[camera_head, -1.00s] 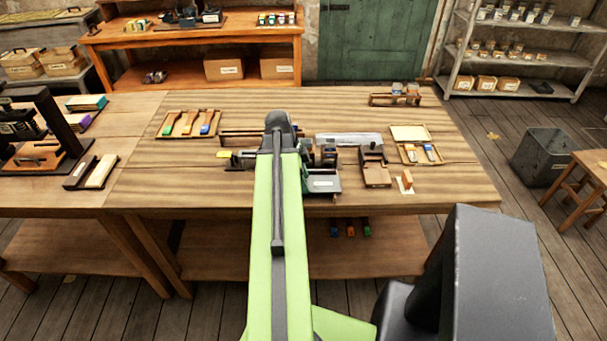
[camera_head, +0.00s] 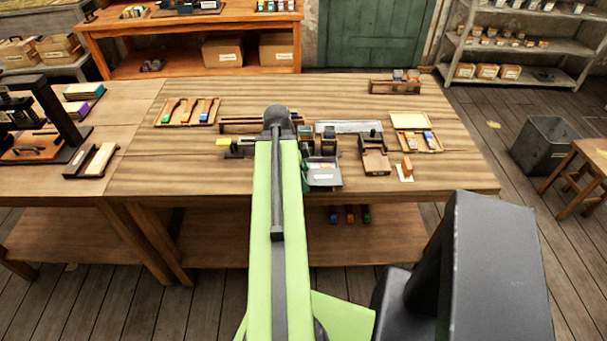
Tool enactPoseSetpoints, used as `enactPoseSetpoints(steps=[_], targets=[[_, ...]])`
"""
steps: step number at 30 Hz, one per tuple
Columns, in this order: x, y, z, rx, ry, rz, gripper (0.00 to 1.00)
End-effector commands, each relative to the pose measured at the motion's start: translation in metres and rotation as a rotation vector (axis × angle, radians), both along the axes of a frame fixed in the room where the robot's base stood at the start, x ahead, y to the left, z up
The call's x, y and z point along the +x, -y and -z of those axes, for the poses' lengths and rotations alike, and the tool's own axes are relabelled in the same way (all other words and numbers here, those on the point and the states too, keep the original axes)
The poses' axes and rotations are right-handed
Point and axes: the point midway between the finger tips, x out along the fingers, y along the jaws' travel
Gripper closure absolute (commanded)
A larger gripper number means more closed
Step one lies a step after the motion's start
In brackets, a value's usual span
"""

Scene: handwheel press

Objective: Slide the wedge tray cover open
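I cannot tell for certain which item is the wedge tray cover. A small wooden tray with a dark top piece (camera_head: 373,139) stands right of centre on the workbench (camera_head: 230,180). Right of it is an open wooden box (camera_head: 407,121) with blue-marked pieces inside. A small orange-brown block (camera_head: 407,165) stands on a white card in front of that box. My green arm reaches over the bench's front edge, its dark rounded joint above the middle. My gripper is not visible; the arm hides the spot beneath it.
A dark device with a grey-green plate (camera_head: 322,174) sits just right of my arm. A tray of coloured-tipped pieces (camera_head: 187,112) lies at the left back. A small wooden rack (camera_head: 395,87) stands at the back right.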

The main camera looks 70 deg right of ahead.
Motion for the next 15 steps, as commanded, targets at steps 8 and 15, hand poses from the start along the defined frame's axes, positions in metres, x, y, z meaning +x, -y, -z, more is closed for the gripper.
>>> enactPoseSetpoints(steps=[8, 15], targets=[[0.001, -0.001, -0.044, 0.002, 0.002, 0.0, 0.31], [0.0, 0.0, -0.081, 0.001, 0.002, 0.0, 0.31]])
